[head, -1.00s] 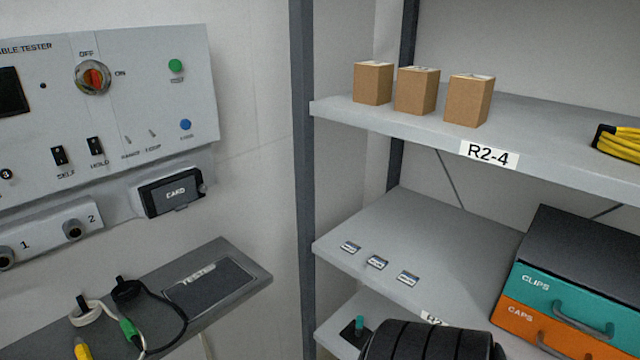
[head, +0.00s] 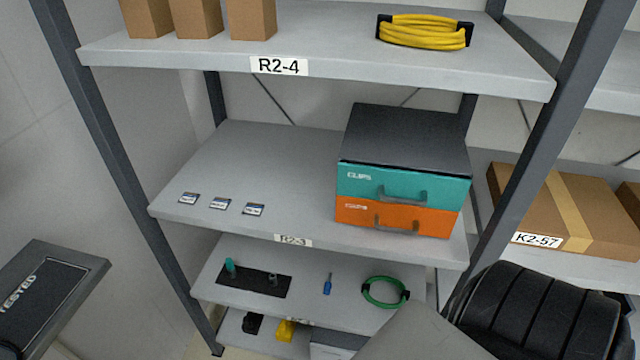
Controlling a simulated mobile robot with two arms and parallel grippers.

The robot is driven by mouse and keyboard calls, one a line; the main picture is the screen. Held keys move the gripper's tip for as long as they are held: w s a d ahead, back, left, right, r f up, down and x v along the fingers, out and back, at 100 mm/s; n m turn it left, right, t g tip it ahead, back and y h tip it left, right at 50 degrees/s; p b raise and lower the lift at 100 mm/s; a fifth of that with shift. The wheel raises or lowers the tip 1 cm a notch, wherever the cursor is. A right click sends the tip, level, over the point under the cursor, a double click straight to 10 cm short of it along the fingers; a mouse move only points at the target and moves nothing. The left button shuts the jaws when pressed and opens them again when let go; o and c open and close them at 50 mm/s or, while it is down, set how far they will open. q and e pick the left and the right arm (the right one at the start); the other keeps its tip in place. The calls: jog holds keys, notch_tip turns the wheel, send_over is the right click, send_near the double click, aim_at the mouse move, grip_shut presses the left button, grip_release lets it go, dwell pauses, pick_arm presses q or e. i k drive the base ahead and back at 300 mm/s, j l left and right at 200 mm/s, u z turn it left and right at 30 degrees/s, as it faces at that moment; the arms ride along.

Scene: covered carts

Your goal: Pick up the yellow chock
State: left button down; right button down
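The yellow chock (head: 286,331) is on the bottom shelf (head: 240,345) of the rack, low in the head view. A black chock-like block (head: 253,323) sits just left of it. The front of the chock is small in view, and the shelf above hangs close over it. Neither of my grippers shows. A black ribbed part, which looks like my own arm, fills the lower right, and a grey part of mine covers the bottom centre.
Above are a shelf with a green cable coil (head: 386,292) and a blue screwdriver (head: 327,284), then a teal-and-orange drawer box (head: 400,185) and small cards. The top shelf holds cartons and a yellow cable (head: 424,31).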

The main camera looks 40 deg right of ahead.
aim_at(285, 332)
jog(key=z, duration=0.95)
